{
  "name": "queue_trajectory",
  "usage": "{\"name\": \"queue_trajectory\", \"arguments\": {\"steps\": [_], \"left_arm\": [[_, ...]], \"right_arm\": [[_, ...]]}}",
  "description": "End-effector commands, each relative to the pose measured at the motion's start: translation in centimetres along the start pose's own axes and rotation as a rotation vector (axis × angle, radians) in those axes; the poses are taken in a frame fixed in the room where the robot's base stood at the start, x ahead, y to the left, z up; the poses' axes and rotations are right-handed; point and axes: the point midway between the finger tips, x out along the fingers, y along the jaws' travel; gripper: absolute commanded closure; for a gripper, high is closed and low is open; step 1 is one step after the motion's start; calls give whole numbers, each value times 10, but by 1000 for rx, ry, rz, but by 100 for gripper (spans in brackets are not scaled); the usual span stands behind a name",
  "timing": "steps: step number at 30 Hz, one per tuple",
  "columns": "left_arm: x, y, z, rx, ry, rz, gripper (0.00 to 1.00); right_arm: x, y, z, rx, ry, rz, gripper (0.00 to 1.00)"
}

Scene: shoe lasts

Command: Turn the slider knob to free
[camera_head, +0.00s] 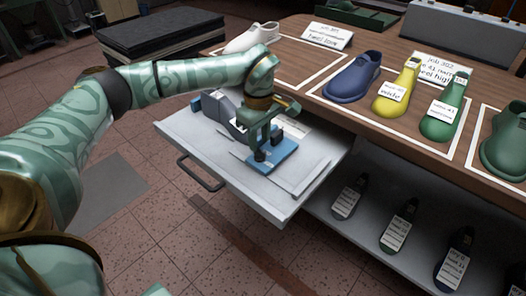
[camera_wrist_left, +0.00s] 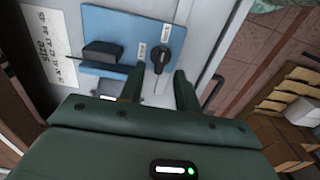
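The blue plate (camera_head: 284,158) lies on the pulled-out grey tray (camera_head: 228,168). It also shows in the left wrist view (camera_wrist_left: 108,22), carrying a black knob (camera_wrist_left: 162,57) with a pointer and a black block (camera_wrist_left: 103,53). Small white labels (camera_wrist_left: 141,51) stand beside the knob; their words are too small to read. My left gripper (camera_head: 262,148) is over the plate, pointing down. In the left wrist view its open fingers (camera_wrist_left: 158,84) lie either side of the line to the knob, with nothing held between them. Whether they touch the knob, I cannot tell. My right gripper is out of view.
A grey device (camera_head: 222,108) sits on the tray behind the plate. The tray's dark handle (camera_head: 200,174) sticks out at the front. The wooden bench (camera_head: 400,130) holds coloured shoe lasts and cards. More lasts (camera_head: 398,225) stand on the lower shelf. Tiled floor is clear left of the tray.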

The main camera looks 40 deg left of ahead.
Motion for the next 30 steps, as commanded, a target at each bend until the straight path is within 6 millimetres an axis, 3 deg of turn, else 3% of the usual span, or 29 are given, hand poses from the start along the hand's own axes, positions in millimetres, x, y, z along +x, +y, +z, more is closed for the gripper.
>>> {"name": "queue_trajectory", "arguments": {"steps": [1,6,17,21,30], "left_arm": [[16,0,0,0,0,-5,67],[34,0,0,-1,-1,-2,67],[38,0,0,0,0,2,67],[38,0,0,-1,0,2,100],[37,0,0,-11,0,2,100]], "right_arm": [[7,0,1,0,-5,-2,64],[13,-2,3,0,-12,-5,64],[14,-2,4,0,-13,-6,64],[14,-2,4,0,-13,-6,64],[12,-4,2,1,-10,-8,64]]}}
